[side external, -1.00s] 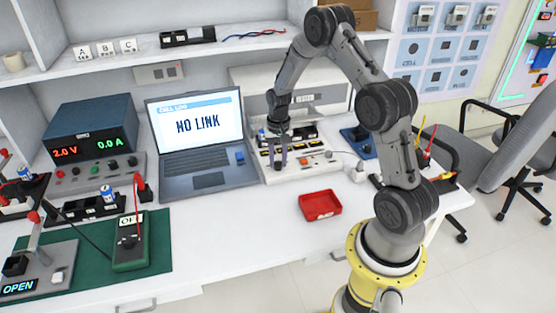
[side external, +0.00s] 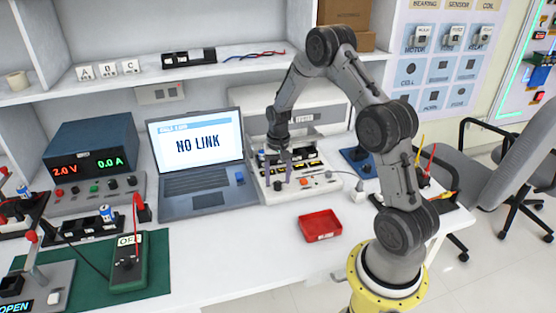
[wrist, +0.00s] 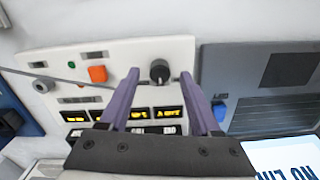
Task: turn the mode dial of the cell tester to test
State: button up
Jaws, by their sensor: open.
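The cell tester is a white box on the bench right of the laptop in the side view (side external: 326,184); its white panel (wrist: 128,55) fills the middle of the wrist view. The mode dial (wrist: 159,70) is a round black knob with a light pointer mark. Its position labels are too small to read. My gripper (wrist: 160,77) is open, with a purple finger on each side of the dial in the picture. I cannot tell whether either finger touches it. In the side view my gripper (side external: 278,172) points down over the tester's left front part.
An orange button (wrist: 97,74) and several lit yellow displays (wrist: 138,113) lie near the dial. The laptop (side external: 205,180), showing NO LINK, stands close on the left. A red tray (side external: 320,226) lies in front. The bench around the tray is mostly clear.

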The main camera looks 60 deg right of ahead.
aim_at(276, 183)
notch_tip(276, 183, up, 13)
jog(key=shift+f, duration=0.2)
dwell(0.3)
jog(key=s+a+r+n+t+h, duration=0.1)
jog(key=s+a+r+n+t, duration=0.15)
jog(key=a+r, duration=0.5)
jog(key=s+a+r+n+t, duration=0.2)
jog(key=s+a+r, duration=0.1)
jog(key=a+r, duration=0.5)
jog(key=s+a+f+n, duration=0.1)
jog(key=s+a+n, duration=0.2)
jog(key=s, duration=0.5)
jog(key=s+a+f+n, duration=0.1)
jog(key=s+a+n, duration=0.2)
jog(key=s, duration=0.5)
jog(key=shift+a+t+y, duration=0.2)
jog(key=shift+t+y, duration=0.2)
jog(key=shift+t, duration=0.05)
